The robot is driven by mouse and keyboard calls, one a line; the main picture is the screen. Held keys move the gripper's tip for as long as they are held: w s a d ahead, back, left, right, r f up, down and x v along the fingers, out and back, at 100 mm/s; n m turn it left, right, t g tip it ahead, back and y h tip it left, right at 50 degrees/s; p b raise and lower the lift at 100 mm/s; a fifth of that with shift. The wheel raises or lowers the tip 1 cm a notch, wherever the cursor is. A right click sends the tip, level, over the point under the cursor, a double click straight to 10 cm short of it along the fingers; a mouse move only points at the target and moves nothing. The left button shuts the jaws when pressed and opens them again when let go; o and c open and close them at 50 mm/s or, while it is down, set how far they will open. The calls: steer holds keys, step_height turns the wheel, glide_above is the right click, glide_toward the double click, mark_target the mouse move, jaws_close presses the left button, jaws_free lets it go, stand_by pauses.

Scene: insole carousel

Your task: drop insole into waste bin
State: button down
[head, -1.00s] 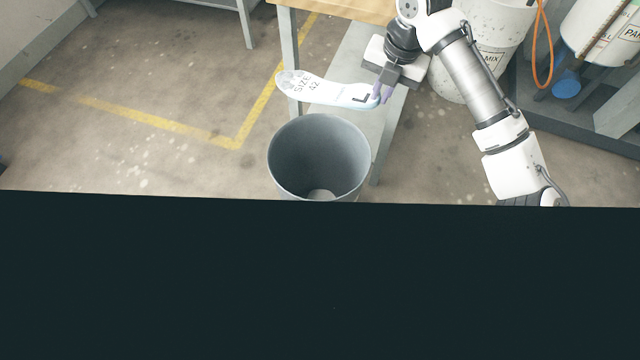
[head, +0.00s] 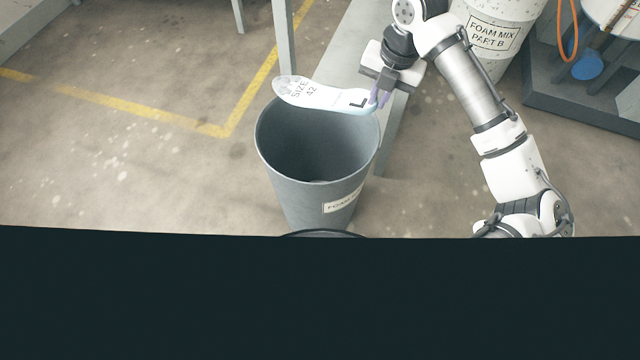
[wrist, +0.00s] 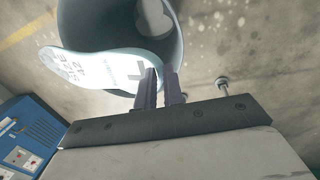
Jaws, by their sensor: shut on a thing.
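The insole (head: 318,97) is white and pale blue, marked "SIZE 42" and "L". My gripper (head: 379,97) is shut on its right end, and the insole sticks out to the left. In the head view the insole overlaps the far rim of the grey waste bin (head: 290,197). The bin is upright on the floor with a partly hidden label. In the wrist view the insole (wrist: 95,68) lies across part of the bin's mouth (wrist: 85,20), held between my purple fingers (wrist: 158,88). Its height above the rim is hard to tell.
A table leg (head: 284,40) and a grey bench-like surface (head: 345,55) stand behind the bin. A blue box (wrist: 30,140) shows in the wrist view. Floor left of the bin is clear.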

step_height(320, 180, down, 5)
steer(key=b, duration=0.3)
steer(key=shift+b, duration=0.3)
steer(key=c, duration=1.4)
jaws_free()
steer(key=shift+c, duration=0.2)
step_height(320, 180, up, 14)
steer(key=d+p, duration=0.2)
steer(key=shift+s+p, duration=0.35)
steer(key=shift+f, duration=0.15)
